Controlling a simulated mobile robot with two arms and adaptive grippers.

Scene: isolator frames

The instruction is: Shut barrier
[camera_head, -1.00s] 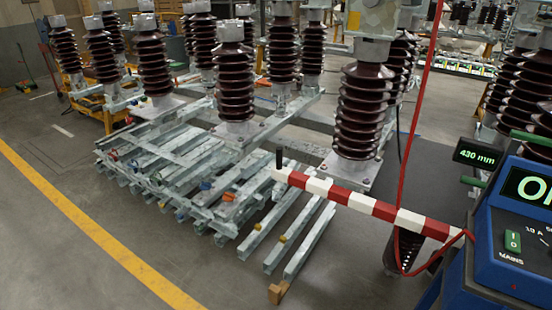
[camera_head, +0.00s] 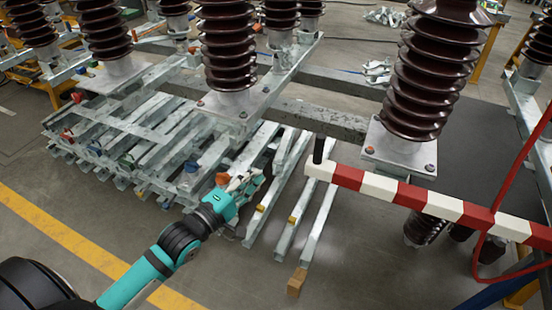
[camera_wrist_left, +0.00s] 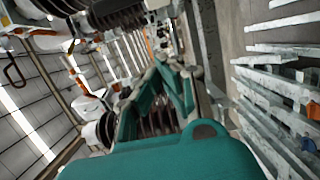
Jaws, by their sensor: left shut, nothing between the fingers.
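The barrier (camera_head: 437,203) is a red and white striped bar. It runs across the right of the head view from a dark upright handle (camera_head: 319,150) near its left end to the right edge. It looks roughly level. My left gripper (camera_head: 250,182) is left of the barrier's handle end, apart from it, in front of the stacked steel bars. It is shut and empty. It also shows in the left wrist view (camera_wrist_left: 172,72), where I cannot make out the barrier. My right gripper is not in view.
Stacked grey steel profiles (camera_head: 125,135) lie left of my gripper. Tall brown ribbed insulators (camera_head: 433,75) stand behind the barrier. A red cable (camera_head: 508,170) hangs at the barrier's right part. Open floor with a yellow line (camera_head: 60,232) lies in front.

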